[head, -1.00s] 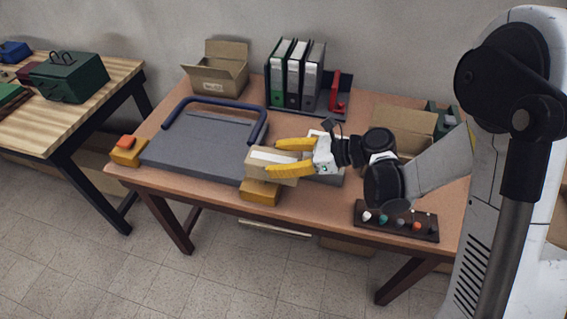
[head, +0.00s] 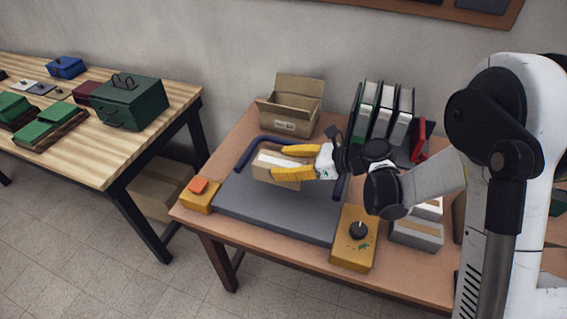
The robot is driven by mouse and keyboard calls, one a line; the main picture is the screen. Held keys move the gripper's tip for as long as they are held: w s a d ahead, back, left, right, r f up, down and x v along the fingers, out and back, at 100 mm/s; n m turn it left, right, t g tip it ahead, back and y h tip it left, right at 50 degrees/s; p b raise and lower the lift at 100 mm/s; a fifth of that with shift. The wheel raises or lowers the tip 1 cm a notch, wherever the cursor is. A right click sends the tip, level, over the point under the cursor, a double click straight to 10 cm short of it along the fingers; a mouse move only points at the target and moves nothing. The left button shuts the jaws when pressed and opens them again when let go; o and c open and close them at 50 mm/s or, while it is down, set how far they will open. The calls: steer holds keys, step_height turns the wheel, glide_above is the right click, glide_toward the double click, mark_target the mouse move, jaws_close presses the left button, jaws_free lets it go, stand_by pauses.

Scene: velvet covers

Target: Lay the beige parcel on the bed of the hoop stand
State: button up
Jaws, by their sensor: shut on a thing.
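The beige parcel (head: 275,172), a small box with a pale strip on top, is in the head view above the grey bed of the hoop stand (head: 275,212). My gripper (head: 292,162) is shut on the parcel, its yellow fingers coming from the right. The dark blue hoop (head: 243,157) rises at the back of the bed, behind the parcel and partly hidden by it and my gripper. I cannot tell whether the parcel touches the bed.
Yellow boxes stand at the bed's front corners, one with an orange button (head: 198,186), one with a black knob (head: 358,230). An open carton (head: 290,108) and binders (head: 382,115) stand behind. Grey and white boxes (head: 418,233) lie at right. The bed's front is clear.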

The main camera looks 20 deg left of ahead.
steer(key=shift+d+f, duration=0.1)
steer(key=shift+f, duration=0.35)
steer(key=shift+f+b, duration=1.6)
steer(key=shift+f, duration=0.6)
steer(key=shift+f+b, duration=1.45)
steer(key=o, duration=1.5)
steer(key=v, duration=1.2)
steer(key=shift+s, duration=0.1)
